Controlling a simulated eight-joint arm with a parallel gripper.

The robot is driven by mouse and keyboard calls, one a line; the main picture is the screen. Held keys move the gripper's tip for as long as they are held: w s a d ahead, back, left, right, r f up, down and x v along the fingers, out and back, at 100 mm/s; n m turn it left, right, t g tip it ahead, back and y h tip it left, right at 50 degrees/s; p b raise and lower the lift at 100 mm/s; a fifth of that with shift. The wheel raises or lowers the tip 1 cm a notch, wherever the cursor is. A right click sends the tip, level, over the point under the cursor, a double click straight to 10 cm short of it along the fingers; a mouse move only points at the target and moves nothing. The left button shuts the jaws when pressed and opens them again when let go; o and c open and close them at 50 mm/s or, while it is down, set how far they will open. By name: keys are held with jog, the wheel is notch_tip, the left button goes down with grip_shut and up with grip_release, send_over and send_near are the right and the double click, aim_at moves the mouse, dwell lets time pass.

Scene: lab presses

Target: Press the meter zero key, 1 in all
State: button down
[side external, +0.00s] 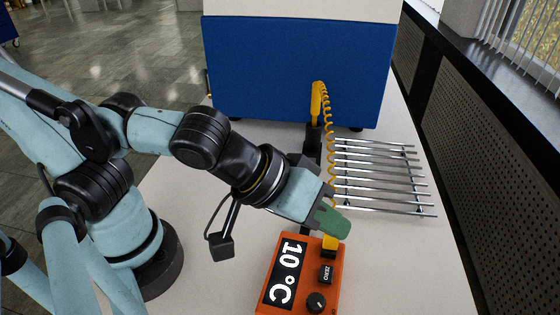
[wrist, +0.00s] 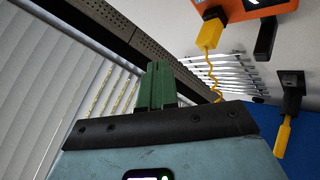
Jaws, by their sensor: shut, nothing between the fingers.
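The orange meter (side external: 263,290) lies on the white bench at the bottom middle of the side view, with a black display reading 10°C. Its black key marked ZERO (side external: 326,273) is on the right part of its face, above a round black knob (side external: 316,302). My gripper (side external: 335,224) has green fingers, shut and empty, above the top right end of the meter, apart from the ZERO key. In the wrist view the shut fingers (wrist: 160,85) show at the middle, and only an orange edge of the meter (wrist: 255,9) shows at the top right; the key is out of that view.
A yellow plug (side external: 330,243) with a coiled yellow cord is at the meter's top end. The cord runs to a yellow-handled probe (side external: 317,100) in a black holder. A metal rod rack (side external: 385,180) lies right of it. A blue-fronted box (side external: 300,70) stands behind.

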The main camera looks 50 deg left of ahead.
aim_at(321, 273)
jog(key=shift+f, duration=4.25)
jog(key=shift+f, duration=0.2)
jog(key=shift+f, duration=0.25)
jog(key=shift+f, duration=0.4)
jog(key=shift+r, duration=0.85)
jog(key=shift+r, duration=2.5)
